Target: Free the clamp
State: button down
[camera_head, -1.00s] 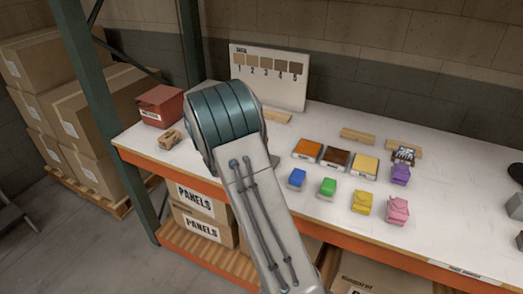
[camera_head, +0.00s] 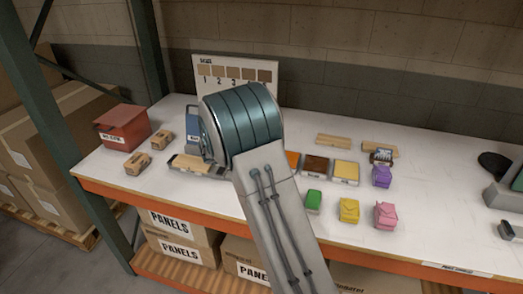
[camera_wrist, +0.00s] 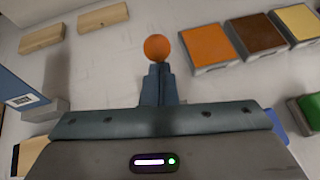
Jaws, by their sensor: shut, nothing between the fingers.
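A blue upright device (camera_head: 193,120) with a grey base and a light wood piece (camera_head: 193,163) at its front stands left of my arm in the head view. It may be the clamp, but my arm covers part of it. In the wrist view its blue side (camera_wrist: 22,88) is at the left edge. My gripper (camera_wrist: 158,68) is shut, with its fingers together and empty. A round orange ball (camera_wrist: 157,47) shows right at the fingertips. I cannot tell whether they touch or what the ball belongs to. The gripper is hidden behind my arm in the head view.
Orange, brown and yellow trays (camera_head: 346,171) lie right of my arm. Green (camera_head: 313,201), yellow, pink and purple pieces stand near them. A red bin (camera_head: 123,128) and small wooden blocks (camera_head: 137,163) are at the left. A sample board (camera_head: 235,75) stands behind.

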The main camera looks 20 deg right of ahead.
jog(key=shift+w, duration=0.25)
jog(key=shift+d+r, duration=0.1)
jog(key=shift+d, duration=0.3)
jog(key=shift+w+a+r, duration=0.1)
jog(key=shift+a, duration=0.05)
jog(key=s+a+r, duration=0.3)
jog(key=a+r, duration=0.3)
jog(key=r, duration=0.5)
jog(key=shift+s, duration=0.35)
